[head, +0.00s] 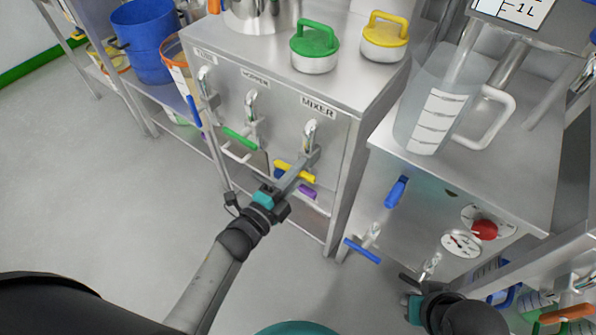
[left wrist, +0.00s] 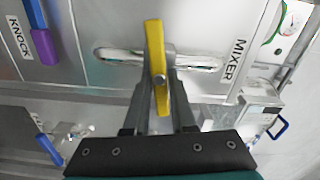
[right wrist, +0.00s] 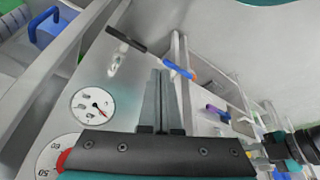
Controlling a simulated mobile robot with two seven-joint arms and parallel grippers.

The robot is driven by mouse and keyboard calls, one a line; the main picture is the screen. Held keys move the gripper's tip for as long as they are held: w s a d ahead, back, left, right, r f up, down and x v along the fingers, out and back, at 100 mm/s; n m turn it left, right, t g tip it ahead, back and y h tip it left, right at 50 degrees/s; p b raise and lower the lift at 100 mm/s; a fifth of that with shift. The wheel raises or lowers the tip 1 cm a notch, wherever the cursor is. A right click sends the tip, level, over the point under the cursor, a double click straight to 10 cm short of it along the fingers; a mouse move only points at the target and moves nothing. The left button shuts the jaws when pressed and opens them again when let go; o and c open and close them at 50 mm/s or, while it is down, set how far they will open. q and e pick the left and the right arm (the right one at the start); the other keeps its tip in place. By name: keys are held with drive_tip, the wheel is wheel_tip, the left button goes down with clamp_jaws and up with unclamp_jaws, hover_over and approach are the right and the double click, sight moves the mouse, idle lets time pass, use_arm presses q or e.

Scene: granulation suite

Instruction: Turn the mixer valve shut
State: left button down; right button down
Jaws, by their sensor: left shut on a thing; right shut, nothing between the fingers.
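The mixer valve's yellow lever (head: 294,171) sits below the MIXER label (head: 318,107) on the steel cabinet front. In the left wrist view the lever (left wrist: 155,45) lies crosswise to the pale pipe (left wrist: 205,62) behind it. My left gripper (head: 284,187) reaches up to the lever from below. In the left wrist view its fingers stand on both sides of the lever, shut on it.
A green-handled valve (head: 240,138) and a blue-handled one (head: 193,110) are left of the mixer valve. A purple handle (head: 307,191) is close below it. A blue lever (head: 362,251) and a gauge (head: 461,244) are near my right gripper. Open floor lies at left.

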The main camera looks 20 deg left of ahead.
use_arm(q)
drive_tip(key=shift+f+m, duration=0.15)
drive_tip(key=shift+m, duration=0.95)
use_arm(e)
drive_tip(key=shift+r, duration=0.9)
drive_tip(key=shift+d, duration=0.1)
use_arm(q)
drive_tip(key=c, duration=0.8)
unclamp_jaws()
drive_tip(key=shift+o, duration=0.2)
drive_tip(key=shift+s, duration=0.1)
use_arm(e)
drive_tip(key=shift+r, duration=0.1)
use_arm(q)
drive_tip(key=p+v, duration=0.3)
drive_tip(key=v, duration=1.2)
use_arm(e)
wheel_tip(320, 180, down, 8)
drive_tip(key=shift+s+r+g, duration=0.25)
drive_tip(key=shift+s+g, duration=0.1)
drive_tip(key=shift+g, duration=0.05)
